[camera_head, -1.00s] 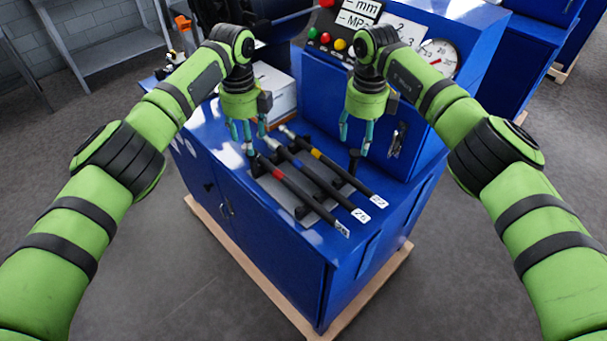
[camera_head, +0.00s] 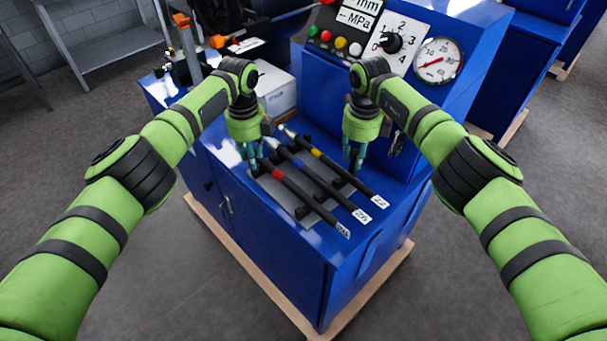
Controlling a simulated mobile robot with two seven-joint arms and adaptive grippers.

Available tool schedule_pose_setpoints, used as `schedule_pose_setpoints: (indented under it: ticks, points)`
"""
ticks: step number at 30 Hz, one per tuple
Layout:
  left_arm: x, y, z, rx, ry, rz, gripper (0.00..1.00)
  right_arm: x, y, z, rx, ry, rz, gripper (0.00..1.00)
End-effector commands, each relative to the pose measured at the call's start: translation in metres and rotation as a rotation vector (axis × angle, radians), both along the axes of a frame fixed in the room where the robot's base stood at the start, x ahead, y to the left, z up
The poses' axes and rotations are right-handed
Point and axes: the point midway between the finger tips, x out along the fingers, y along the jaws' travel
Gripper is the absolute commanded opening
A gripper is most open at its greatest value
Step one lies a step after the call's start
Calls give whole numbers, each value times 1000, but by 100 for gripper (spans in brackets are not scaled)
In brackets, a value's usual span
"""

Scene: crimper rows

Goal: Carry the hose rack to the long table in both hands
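The hose rack (camera_head: 308,222) is a dark frame on the blue cabinet top. It carries three black hoses lying slantwise, with a red, a blue and a yellow band and white number tags at their near ends. My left gripper (camera_head: 254,170) points down at the rack's left end, its fingers close around or beside that end. My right gripper (camera_head: 353,166) points down at the rack's right end, where a dark upright post stood in view before. The fingers hide both grip places, so I cannot tell whether they touch. The rack rests on the cabinet.
A blue console with buttons, a dial and a gauge (camera_head: 437,60) rises behind the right gripper. A white box (camera_head: 277,92) stands behind the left gripper. Orange-handled tools (camera_head: 183,25) stand at the back left.

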Motion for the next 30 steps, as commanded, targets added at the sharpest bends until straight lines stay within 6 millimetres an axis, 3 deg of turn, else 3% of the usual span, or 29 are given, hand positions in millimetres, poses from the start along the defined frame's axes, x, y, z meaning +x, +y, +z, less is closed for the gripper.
schedule_pose_setpoints:
  ticks: [17,30]
  points:
    - [0,-2,9,-5,0,-3,0,1,1,9,3,-4,1,0]
    - [0,-3,46,-5,-2,-4,0,1,2,46,4,-6,1,0]
